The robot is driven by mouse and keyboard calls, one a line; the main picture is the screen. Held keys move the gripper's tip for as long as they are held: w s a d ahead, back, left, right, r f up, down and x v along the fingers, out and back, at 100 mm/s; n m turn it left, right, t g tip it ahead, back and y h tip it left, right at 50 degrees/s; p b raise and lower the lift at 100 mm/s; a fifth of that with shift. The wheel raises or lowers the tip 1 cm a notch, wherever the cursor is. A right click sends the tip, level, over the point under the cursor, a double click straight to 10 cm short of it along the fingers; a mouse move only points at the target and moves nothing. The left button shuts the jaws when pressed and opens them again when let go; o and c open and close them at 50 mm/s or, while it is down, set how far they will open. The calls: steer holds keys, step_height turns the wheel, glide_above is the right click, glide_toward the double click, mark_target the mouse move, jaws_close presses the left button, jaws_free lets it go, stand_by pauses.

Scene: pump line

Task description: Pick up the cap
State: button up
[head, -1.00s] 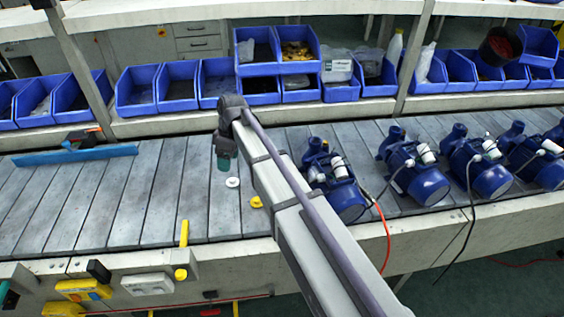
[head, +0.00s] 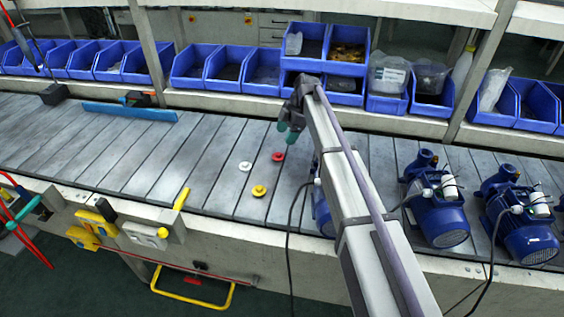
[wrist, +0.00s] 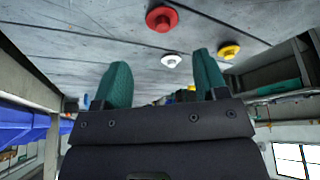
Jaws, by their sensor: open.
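Three small round caps lie on the grey slatted conveyor: a red cap (head: 279,157), a white cap (head: 244,166) and a yellow cap (head: 259,190). My gripper (head: 288,132) is above the conveyor, just beyond the red cap in the head view, apart from all three. Its teal fingers are open and empty. In the wrist view, the red cap (wrist: 162,18) is near the top edge, the white cap (wrist: 171,60) shows between the fingers of my gripper (wrist: 160,60), and the yellow cap (wrist: 229,50) is right of the right finger.
Blue pumps (head: 437,212) with cables stand on the conveyor at right; one is partly hidden behind my arm. A blue strip (head: 128,111) lies at the far left edge. Blue bins (head: 190,70) line the back shelf. The conveyor left of the caps is clear.

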mark_target(278, 153)
steer(key=x, duration=0.1)
steer(key=b+x, duration=0.1)
steer(key=x, duration=0.1)
steer(key=shift+d, duration=0.25)
steer(key=shift+a+f, duration=0.15)
steer(key=b+x, duration=0.5)
steer(key=shift+s+f, duration=0.1)
steer(key=shift+f, duration=0.05)
steer(key=shift+r, duration=0.25)
steer(key=c, duration=0.8)
